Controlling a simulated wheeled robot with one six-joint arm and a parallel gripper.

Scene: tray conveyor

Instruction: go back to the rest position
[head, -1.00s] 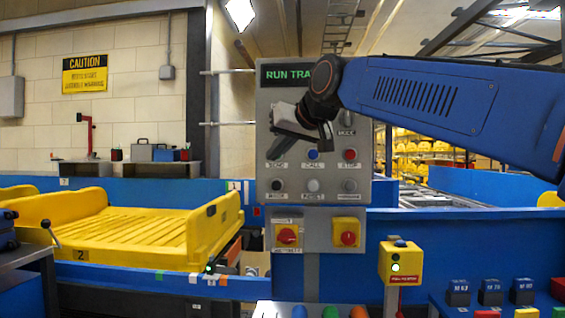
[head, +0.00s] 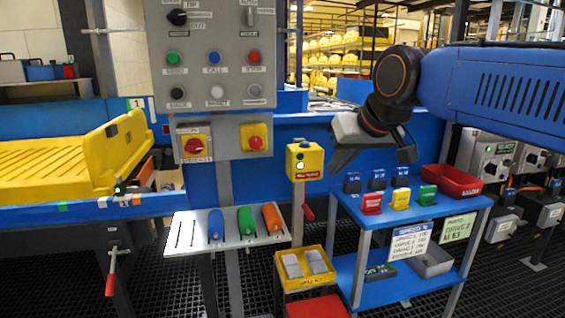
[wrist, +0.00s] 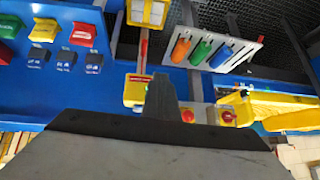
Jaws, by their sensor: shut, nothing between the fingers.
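My gripper (head: 345,160) hangs below the dark wrist joint of my blue arm, right of the control panel (head: 215,75) in the head view. It is shut and empty, and it touches nothing that I can see. In the wrist view, my gripper (wrist: 162,90) shows as a dark finger shape pointing up from the bottom, with the yellow call box (wrist: 136,92) behind it.
A blue shelf (head: 440,215) with small colored blocks and a red bin (head: 452,181) stands below right. A white rack (head: 180,255) holds blue, green and orange handles. A yellow tray (head: 60,165) rests on the conveyor at left. A red lever (head: 110,285) sticks out below it.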

